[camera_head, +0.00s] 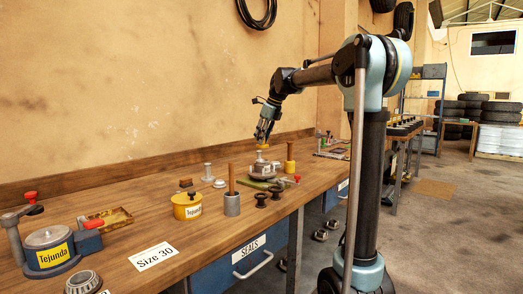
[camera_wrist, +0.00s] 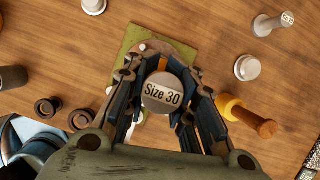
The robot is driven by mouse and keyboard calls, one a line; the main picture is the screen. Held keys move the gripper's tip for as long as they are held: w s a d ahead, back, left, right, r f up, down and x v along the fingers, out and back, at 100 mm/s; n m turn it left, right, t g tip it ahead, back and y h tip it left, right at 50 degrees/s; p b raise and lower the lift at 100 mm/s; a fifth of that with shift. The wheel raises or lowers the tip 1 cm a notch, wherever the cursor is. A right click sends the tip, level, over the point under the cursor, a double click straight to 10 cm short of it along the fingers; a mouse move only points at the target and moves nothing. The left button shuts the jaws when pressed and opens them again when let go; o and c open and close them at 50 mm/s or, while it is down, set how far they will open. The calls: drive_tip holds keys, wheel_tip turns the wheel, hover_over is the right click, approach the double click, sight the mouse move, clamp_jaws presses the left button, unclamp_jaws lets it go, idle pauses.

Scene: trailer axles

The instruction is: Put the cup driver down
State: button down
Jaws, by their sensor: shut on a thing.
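The cup driver (camera_wrist: 162,88) shows in the wrist view as a round grey end with a "Size 30" label. My gripper (camera_wrist: 162,100) is shut on it, with one finger on each side. In the head view my gripper (camera_head: 264,134) points down over the grey hub (camera_head: 264,171), which sits on a green mat (camera_head: 278,182). The green mat (camera_wrist: 128,45) also shows below my gripper in the wrist view.
A yellow-and-brown tool (camera_head: 290,162) stands right. The "Size 30" bench label (camera_head: 155,257) has bare wood around it.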

sight(264, 145)
drive_tip(key=shift+d+f, duration=0.1)
drive_tip(key=shift+f, duration=2)
drive_tip(key=shift+f, duration=0.6)
drive_tip(key=c, duration=1.3)
unclamp_jaws()
drive_tip(key=shift+r, duration=0.3)
drive_tip(key=v, duration=1.2)
drive_tip(key=shift+r, duration=0.3)
drive_tip(key=shift+d, duration=0.1)
